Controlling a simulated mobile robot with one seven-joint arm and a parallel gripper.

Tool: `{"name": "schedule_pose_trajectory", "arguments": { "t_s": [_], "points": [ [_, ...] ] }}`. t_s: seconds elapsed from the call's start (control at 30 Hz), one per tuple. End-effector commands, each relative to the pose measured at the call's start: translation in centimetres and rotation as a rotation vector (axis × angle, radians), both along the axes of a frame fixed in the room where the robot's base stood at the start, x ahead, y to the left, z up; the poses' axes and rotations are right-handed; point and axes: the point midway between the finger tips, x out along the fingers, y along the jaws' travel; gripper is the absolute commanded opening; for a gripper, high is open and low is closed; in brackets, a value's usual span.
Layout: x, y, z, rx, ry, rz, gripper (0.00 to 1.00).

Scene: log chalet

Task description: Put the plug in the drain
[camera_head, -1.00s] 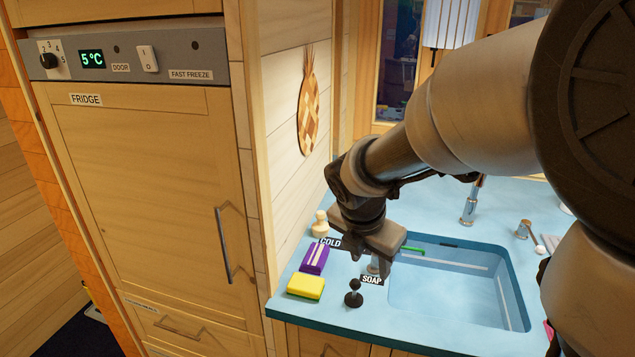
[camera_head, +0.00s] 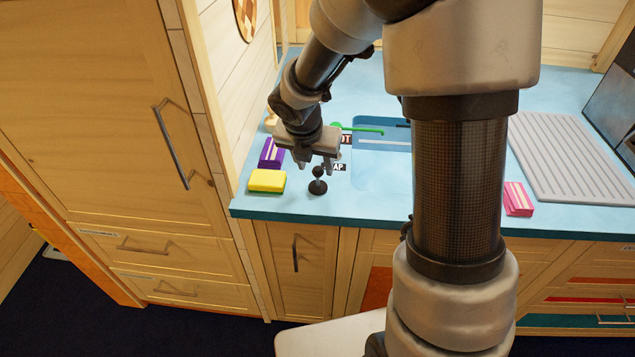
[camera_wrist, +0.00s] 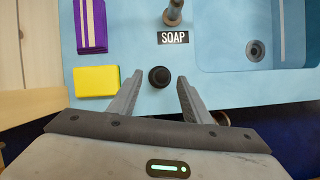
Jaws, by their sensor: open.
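The black plug (camera_head: 317,187) with its round knob stands upright on the blue counter, left of the sink (camera_head: 366,168). In the wrist view the plug (camera_wrist: 159,77) shows from above, between the fingertips and apart from both. My gripper (camera_head: 314,168) points down above the plug, its fingers open and empty; its fingers (camera_wrist: 159,82) also show in the wrist view. The drain (camera_wrist: 255,50) is a dark round hole in the sink floor in the wrist view. In the head view my arm hides much of the sink and the drain.
A yellow sponge (camera_head: 267,181) and a purple packet (camera_head: 271,153) lie left of the plug. A SOAP label (camera_wrist: 173,37) and a metal post (camera_wrist: 174,14) stand behind it. A pink packet (camera_head: 518,198) and a ridged drainboard (camera_head: 567,155) are at right.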

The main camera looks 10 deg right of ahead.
Motion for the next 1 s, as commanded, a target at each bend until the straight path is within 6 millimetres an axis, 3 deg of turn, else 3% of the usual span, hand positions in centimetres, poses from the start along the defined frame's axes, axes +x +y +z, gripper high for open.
{"name": "schedule_pose_trajectory", "arguments": {
  "t_s": [0.23, 0.5, 0.77, 0.93, 1.0],
  "points": [
    [0.3, -0.3, -1.5, 0.0, 0.001, 0.0, 0.44],
    [1.0, -1.0, -5.3, 0.0, 0.001, 0.0, 0.44],
    [1.3, -1.1, -5.5, 0.001, -0.002, -0.001, 0.44],
    [1.3, -1.1, -5.5, 0.001, -0.002, -0.001, 0.17],
    [1.3, -1.1, -5.5, 0.001, -0.002, -0.001, 0.15]
  ]
}}
